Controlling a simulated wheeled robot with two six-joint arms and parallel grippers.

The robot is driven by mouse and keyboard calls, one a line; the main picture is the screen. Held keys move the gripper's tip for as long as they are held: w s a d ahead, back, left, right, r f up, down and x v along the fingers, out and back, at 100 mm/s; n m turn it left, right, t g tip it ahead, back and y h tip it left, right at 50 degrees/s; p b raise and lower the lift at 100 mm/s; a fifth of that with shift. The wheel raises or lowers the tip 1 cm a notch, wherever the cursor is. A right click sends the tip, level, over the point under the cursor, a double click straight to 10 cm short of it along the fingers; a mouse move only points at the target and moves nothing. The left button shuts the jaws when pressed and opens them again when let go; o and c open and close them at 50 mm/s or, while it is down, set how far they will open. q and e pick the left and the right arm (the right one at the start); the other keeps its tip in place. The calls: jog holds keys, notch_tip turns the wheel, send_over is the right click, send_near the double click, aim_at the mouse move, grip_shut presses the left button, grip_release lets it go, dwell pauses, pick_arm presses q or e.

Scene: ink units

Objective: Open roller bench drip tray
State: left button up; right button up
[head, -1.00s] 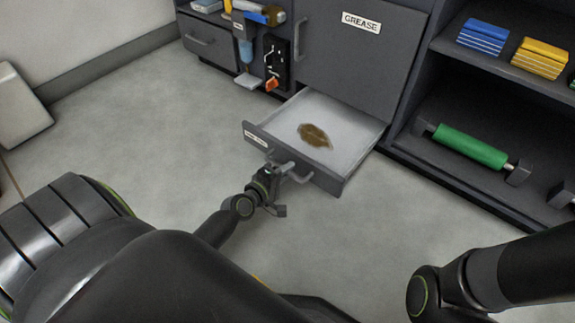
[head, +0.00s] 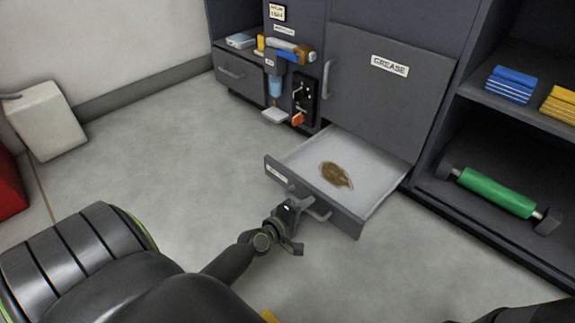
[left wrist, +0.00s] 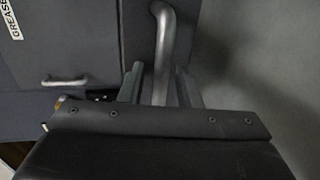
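The drip tray (head: 300,150) is a grey drawer pulled out under the grease cabinet, with a pale inside and a brown stain (head: 336,175). Its front panel (head: 345,218) carries a small label and a bar handle (head: 318,213). My left gripper (head: 297,228) is at this handle. In the left wrist view the handle (left wrist: 163,45) passes between the two spread fingers (left wrist: 160,88), with a gap on the left side; the fingers look open around it. My right gripper is out of view; only a dark part of that arm shows at bottom right.
The cabinet door marked GREASE (head: 385,95) is shut above the tray. A dispenser and a black panel with an orange lever (head: 298,118) are to its left. A shelf with a green roller (head: 495,192) and folded cloths (head: 510,84) is right.

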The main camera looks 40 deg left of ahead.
pick_arm(q)
jog(key=b+v, duration=0.2)
jog(key=v, duration=1.5)
jog(key=shift+s+a, duration=0.15)
jog(key=shift+s, duration=0.05)
